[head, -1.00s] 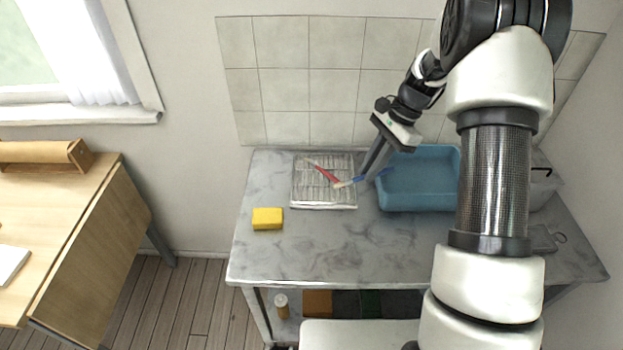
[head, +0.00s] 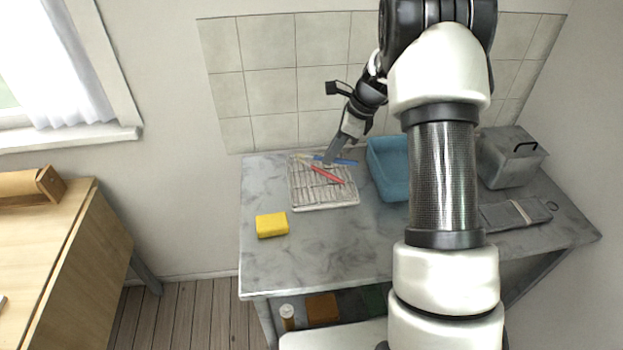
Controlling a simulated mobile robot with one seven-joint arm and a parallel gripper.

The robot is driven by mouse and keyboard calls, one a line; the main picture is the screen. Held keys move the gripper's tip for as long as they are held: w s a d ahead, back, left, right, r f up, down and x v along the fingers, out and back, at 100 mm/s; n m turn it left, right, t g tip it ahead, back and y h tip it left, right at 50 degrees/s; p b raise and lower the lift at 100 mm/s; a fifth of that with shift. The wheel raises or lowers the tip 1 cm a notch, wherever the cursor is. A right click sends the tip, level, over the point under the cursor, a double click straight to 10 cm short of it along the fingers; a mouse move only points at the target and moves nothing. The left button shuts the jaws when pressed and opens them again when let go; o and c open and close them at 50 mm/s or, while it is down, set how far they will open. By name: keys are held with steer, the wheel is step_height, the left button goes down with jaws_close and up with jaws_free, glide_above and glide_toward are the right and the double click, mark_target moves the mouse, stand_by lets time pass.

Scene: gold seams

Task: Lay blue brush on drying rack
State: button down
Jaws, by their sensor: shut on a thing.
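The blue brush (head: 344,162) is in my gripper (head: 328,160), which is shut on its handle. The brush lies roughly level over the back part of the drying rack (head: 325,205), with its pale bristle end to the left. I cannot tell whether it touches the rack. A red brush (head: 328,175) lies slantwise on the rack, just in front of the blue one. The rack is a pale slatted tray on the grey marbled table.
A blue basin (head: 386,172) stands right of the rack, partly hidden by my arm. A yellow sponge (head: 272,224) lies front left of the rack. A grey lidded box (head: 511,156) and a folded grey cloth (head: 515,213) are at the right. The table's front is clear.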

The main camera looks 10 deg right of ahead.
mark_target(323, 188)
steer(key=shift+w+a, duration=0.1)
steer(key=shift+a+f, duration=0.1)
steer(key=shift+f, duration=0.2)
steer(key=shift+m, duration=0.3)
step_height(323, 188, down, 10)
steer(key=shift+r+b, duration=0.25)
steer(key=shift+b, duration=0.05)
steer(key=shift+f, duration=0.2)
steer(key=c, duration=2)
jaws_free()
steer(key=shift+c, duration=0.2)
steer(key=shift+r, duration=0.1)
